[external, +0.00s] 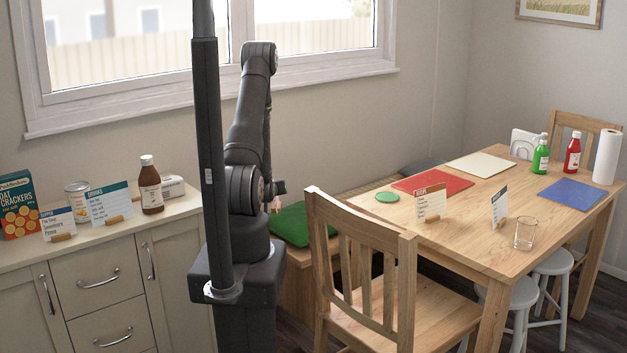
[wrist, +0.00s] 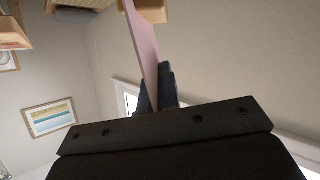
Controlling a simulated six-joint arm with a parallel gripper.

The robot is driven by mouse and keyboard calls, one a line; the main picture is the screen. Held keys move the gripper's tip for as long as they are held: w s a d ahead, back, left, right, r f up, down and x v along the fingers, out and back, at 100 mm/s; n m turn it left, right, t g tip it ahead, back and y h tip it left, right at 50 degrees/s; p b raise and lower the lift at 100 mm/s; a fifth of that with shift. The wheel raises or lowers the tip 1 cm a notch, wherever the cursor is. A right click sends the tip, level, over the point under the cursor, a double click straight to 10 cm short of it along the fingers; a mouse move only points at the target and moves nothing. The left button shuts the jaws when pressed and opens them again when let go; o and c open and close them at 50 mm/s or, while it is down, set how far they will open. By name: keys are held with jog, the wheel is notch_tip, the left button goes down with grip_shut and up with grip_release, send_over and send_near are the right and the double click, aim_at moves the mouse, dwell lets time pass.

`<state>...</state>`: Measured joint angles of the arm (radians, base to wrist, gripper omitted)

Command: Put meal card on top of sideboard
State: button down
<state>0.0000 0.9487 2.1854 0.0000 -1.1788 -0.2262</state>
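My gripper (wrist: 160,88) is shut on a thin pinkish card (wrist: 146,42) with a light wooden foot at its far end, as the wrist view shows. In the external view my gripper (external: 278,190) is mostly hidden behind my arm, and only a small piece of the held card (external: 276,204) shows, above the green cushion. I cannot read which card it is. The sideboard (external: 140,225) stands at the left, with a card with a teal header (external: 111,204) and a smaller blue-headed card (external: 58,224) on its top.
Sideboard top also holds a cracker box (external: 18,206), a can (external: 78,198) and a brown bottle (external: 151,186). Its front strip is clear. The dining table (external: 450,235) bears an orange-headed card (external: 431,203), another card (external: 499,207) and a glass (external: 525,234). A chair (external: 365,260) stands near my arm.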

notch_tip(320, 180, up, 20)
jog(key=w+a+r+n+g+y, duration=0.15)
jog(key=w+a+n+y, duration=0.45)
jog(key=a, duration=0.7)
jog(key=w+a+r+n+g+y, duration=0.2)
jog(key=a+n+g+y, duration=0.15)
jog(key=a, duration=1.25)
jog(key=s+a+f+n+g+y, duration=0.2)
jog(key=s+a+n+g, duration=0.15)
jog(key=a, duration=0.65)
jog(key=s+a+f+n+g+y, duration=0.2)
jog(key=s+a+n+g, duration=0.15)
jog(key=a, duration=0.65)
jog(key=shift+n, duration=0.25)
jog(key=shift+a+f, duration=0.15)
jog(key=shift+f, duration=2.8)
jog(key=shift+a+f, duration=0.15)
jog(key=shift+f, duration=2.75)
jog(key=c, duration=2.1)
grip_release()
jog(key=shift+f, duration=0.65)
jog(key=o, duration=0.5)
jog(key=shift+r, duration=0.1)
